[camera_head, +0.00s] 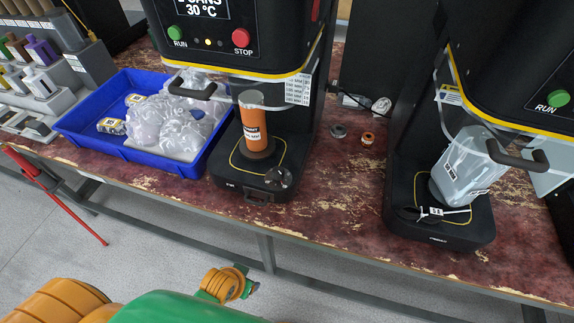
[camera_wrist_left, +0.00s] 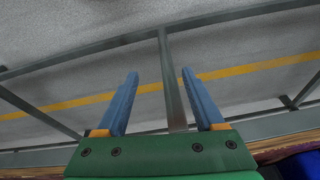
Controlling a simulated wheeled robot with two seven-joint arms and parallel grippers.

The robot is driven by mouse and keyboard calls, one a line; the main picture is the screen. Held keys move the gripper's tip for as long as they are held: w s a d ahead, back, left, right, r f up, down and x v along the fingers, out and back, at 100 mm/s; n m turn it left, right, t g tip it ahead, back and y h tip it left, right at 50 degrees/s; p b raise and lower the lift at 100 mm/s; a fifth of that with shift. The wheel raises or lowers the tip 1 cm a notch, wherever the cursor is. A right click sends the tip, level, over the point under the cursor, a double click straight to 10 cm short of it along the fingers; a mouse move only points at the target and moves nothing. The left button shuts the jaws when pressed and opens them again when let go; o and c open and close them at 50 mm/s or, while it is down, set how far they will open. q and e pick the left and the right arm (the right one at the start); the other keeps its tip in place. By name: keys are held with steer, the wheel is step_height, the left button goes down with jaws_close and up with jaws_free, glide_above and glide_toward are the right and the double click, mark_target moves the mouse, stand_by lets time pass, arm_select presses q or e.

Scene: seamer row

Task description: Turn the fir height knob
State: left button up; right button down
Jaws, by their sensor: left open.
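The middle seamer (camera_head: 250,187) has a round knob (camera_head: 279,177), metallic and dark, at the front right of its base. An orange can (camera_head: 253,128) stands upright on this base. The right seamer (camera_head: 438,225) has a black knob (camera_head: 408,214) with a small white tag at its front left. I cannot read which machine is named fir. In the left wrist view my left gripper (camera_wrist_left: 160,73) is open and empty, its two blue fingers apart, with floor and table frame beyond them. It is away from both knobs. My right gripper is not in view.
A blue tray (camera_head: 113,147) with clear bags sits left of the middle seamer. A tilted clear container (camera_head: 467,168) is at the right seamer. A red rod (camera_head: 70,205) leans at the left. The table front edge is worn.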

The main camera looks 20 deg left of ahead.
arm_select(q)
steer(key=w+r+n+t+p, duration=0.1)
steer(key=w+r+t+p, duration=0.15)
steer(key=w+r, duration=0.55)
steer(key=n+t+y, duration=0.1)
steer(key=n+t, duration=0.1)
steer(key=t, duration=0.6)
glide_toward(278, 171)
steer(key=x, duration=0.3)
steer(key=shift+a+f+g, duration=0.2)
steer(key=shift+a+g, duration=0.05)
steer(key=x, duration=0.5)
steer(key=b+x, duration=0.1)
steer(key=x, duration=0.1)
steer(key=shift+w+d+r, duration=0.2)
steer(key=shift+w+d, duration=0.05)
steer(key=shift+w, duration=0.05)
steer(key=shift+s+r, duration=0.1)
steer(key=shift+c, duration=0.6)
jaws_close()
steer(key=shift+a+r+m+h+p, duration=0.1)
steer(key=shift+r+m+h+p, duration=0.15)
steer(key=shift+m+h+p, duration=0.6)
steer(key=shift+f+p, duration=0.15)
steer(key=shift+p, duration=0.15)
steer(key=shift+f, duration=0.1)
